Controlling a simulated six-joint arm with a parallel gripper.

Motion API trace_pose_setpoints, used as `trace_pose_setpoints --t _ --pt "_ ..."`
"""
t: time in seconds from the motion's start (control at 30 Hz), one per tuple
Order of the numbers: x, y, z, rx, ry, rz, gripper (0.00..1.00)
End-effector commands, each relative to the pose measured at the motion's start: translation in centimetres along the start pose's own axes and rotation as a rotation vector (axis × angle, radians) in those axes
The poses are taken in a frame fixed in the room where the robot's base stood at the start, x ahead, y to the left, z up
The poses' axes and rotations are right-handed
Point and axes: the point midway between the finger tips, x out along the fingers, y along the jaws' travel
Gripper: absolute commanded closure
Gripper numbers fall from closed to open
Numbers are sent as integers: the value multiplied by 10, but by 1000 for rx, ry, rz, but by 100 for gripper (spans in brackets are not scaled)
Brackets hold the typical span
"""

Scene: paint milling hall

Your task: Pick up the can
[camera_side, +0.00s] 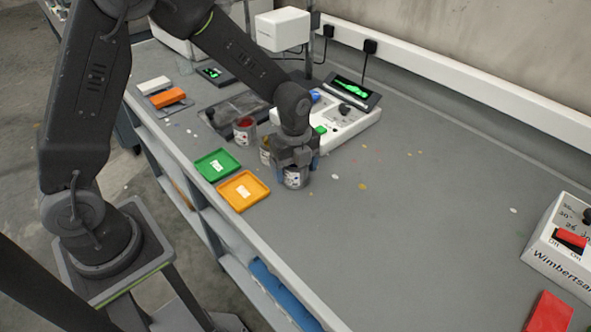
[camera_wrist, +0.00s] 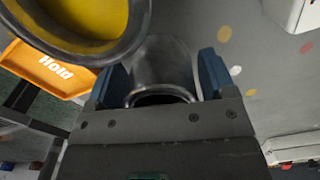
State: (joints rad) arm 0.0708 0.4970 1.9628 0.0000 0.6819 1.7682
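A grey metal can (camera_side: 295,180) with a pale label stands on the bench below my gripper (camera_side: 297,170). In the wrist view the can (camera_wrist: 160,62) is between the two blue fingers of my gripper (camera_wrist: 165,78). The fingers are spread on either side of it, with a narrow gap showing at the right finger. My gripper body hides part of the can's rim. A can of yellow paint (camera_wrist: 85,15) is close by at the upper left; in the side view this can (camera_side: 265,153) is partly hidden behind my gripper. A can of red paint (camera_side: 244,131) stands farther back.
A green tray (camera_side: 203,172) and an orange tray (camera_side: 227,200) lie left of the cans. A white device (camera_side: 350,128) with a dark display (camera_side: 352,91) stands behind. A white box (camera_side: 562,250) is at far right. The bench's middle right is clear.

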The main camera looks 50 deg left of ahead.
Motion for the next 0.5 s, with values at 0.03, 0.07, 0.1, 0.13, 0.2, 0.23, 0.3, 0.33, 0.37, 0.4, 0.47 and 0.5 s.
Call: trace_pose_setpoints --t 0.03,0.07,0.1,0.13,0.2,0.23,0.3,0.33,0.37,0.4,0.47,0.5 --pt "0 0 0 0 0 0 28" --pt "0 0 0 0 0 0 31" --pt "0 0 0 0 0 0 35" --pt "0 0 0 0 0 0 38" --pt "0 0 0 0 0 0 44" --pt "0 0 0 0 0 0 47" --pt "0 0 0 0 0 0 54" --pt "0 0 0 0 0 0 57" --pt "0 0 0 0 0 0 60" --pt "0 0 0 0 0 0 63" --pt "-1 0 0 0 0 -1 65" --pt "-1 0 0 0 0 -1 65"
